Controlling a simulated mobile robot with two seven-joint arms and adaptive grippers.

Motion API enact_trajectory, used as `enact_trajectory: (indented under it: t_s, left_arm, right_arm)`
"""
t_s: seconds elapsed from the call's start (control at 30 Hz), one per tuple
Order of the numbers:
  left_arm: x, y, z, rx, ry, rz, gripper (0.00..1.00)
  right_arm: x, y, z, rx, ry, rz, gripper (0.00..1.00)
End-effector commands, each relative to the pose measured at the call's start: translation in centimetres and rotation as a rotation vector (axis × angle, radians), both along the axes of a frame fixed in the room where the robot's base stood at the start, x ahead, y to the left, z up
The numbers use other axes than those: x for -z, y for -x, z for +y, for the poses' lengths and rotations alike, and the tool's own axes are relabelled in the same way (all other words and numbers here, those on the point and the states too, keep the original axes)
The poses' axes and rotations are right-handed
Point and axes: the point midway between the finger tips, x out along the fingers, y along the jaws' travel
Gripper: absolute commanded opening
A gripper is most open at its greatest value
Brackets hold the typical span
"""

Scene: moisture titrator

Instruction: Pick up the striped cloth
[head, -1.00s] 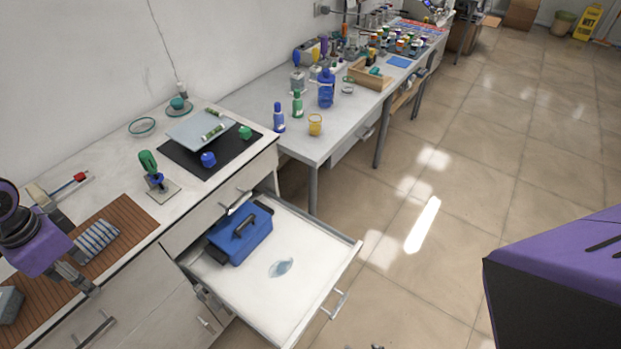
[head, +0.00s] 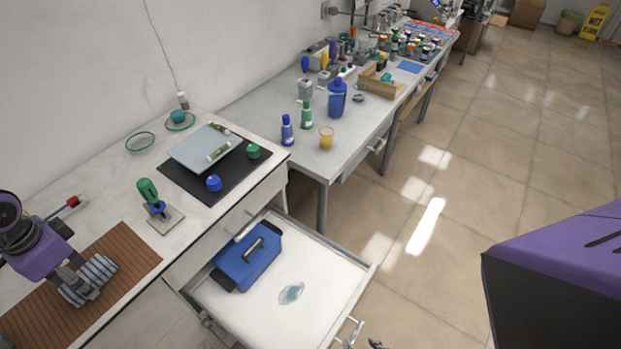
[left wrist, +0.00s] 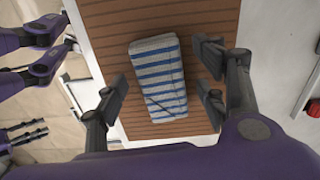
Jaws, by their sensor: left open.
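The striped cloth (head: 101,268), a blue-and-white folded pad, lies on the brown slatted mat (head: 136,262) at the left of the near bench. It also shows in the left wrist view (left wrist: 158,78), lengthwise between my fingers. My left gripper (head: 82,284) is open over the cloth, and its fingers hide part of it in the head view. In the left wrist view my left gripper (left wrist: 162,88) has one finger on each side of the cloth, with visible gaps. My right arm shows at the right of the head view, but its jaws cannot be made out clearly.
A green-handled tool on a small stand (head: 152,200) is right of the mat. Beyond it is a black pad (head: 206,190) with a tray and blue and green pieces. An open drawer (head: 330,295) below holds a blue box (head: 246,258). A red-ended rod (head: 72,202) lies behind my left gripper.

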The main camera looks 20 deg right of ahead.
Motion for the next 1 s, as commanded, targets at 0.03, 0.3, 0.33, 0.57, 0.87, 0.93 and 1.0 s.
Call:
enact_trajectory:
  t_s: [0.03,0.3,0.33,0.57,0.87,0.93,1.0]
  left_arm:
    - [0.64,0.07,-0.04,0.000,0.000,0.002,0.65]
    - [1.09,0.02,0.00,0.001,-0.001,0.000,0.65]
    - [1.09,0.02,0.00,0.001,0.000,0.000,0.65]
    - [1.07,0.02,0.00,0.001,-0.001,0.001,0.35]
    - [1.05,0.02,0.00,0.001,-0.001,0.001,0.18]
    - [0.98,0.01,0.00,0.001,-0.001,0.000,0.18]
    - [0.76,0.00,0.00,0.000,-0.001,-0.001,0.18]
  right_arm:
    - [-0.13,-0.30,0.00,-0.003,0.001,-0.005,0.40]
    - [-0.25,-0.40,0.05,-0.003,0.000,-0.008,0.40]
    - [-0.25,-0.41,0.07,-0.002,-0.001,-0.008,0.40]
    - [-0.28,-0.51,0.34,0.004,-0.006,-0.010,0.40]
    - [-0.30,-0.58,0.52,0.009,-0.011,-0.011,0.40]
    - [-0.30,-0.58,0.52,0.009,-0.011,-0.011,0.40]
    - [-0.31,-0.60,0.51,0.009,-0.010,-0.011,0.40]
